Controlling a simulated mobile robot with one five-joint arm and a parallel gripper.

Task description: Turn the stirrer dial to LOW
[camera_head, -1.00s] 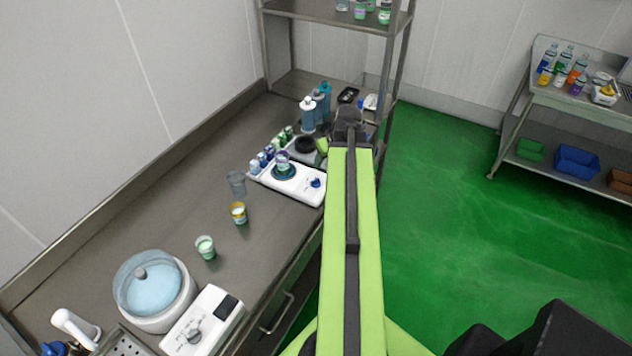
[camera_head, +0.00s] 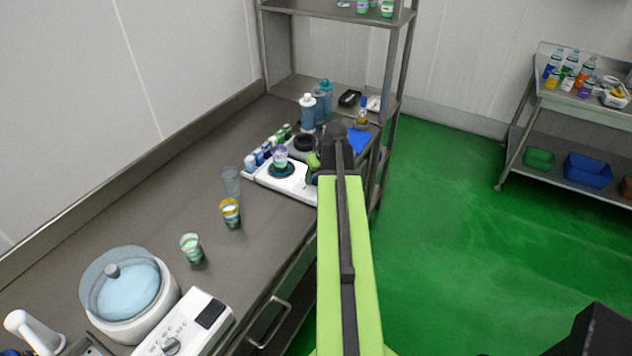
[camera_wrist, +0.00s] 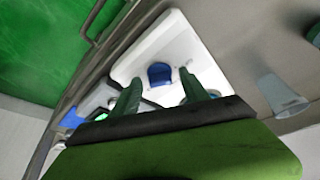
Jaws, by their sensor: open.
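A white stirrer (camera_head: 291,182) stands on the counter, with a round dark-blue plate carrying a small cup with a purple band (camera_head: 280,157). In the wrist view the stirrer's white top (camera_wrist: 150,43) shows its blue dial (camera_wrist: 160,74). My gripper (camera_wrist: 160,78) is open, its two green fingers apart, one on each side of the dial in the picture. Nothing is between them but the dial in view; I cannot tell whether they touch it. In the head view my gripper (camera_head: 314,166) is at the stirrer's right end and hides the dial. The dial's setting is not readable.
Small bottles (camera_head: 265,152) line the stirrer's back edge, and taller bottles (camera_head: 308,112) stand beyond. A clear cup (camera_head: 231,181), a yellow-rimmed cup (camera_head: 230,213) and a green cup (camera_head: 191,248) stand nearer. A lidded tub (camera_head: 128,300) and a white control box (camera_head: 187,323) are in front.

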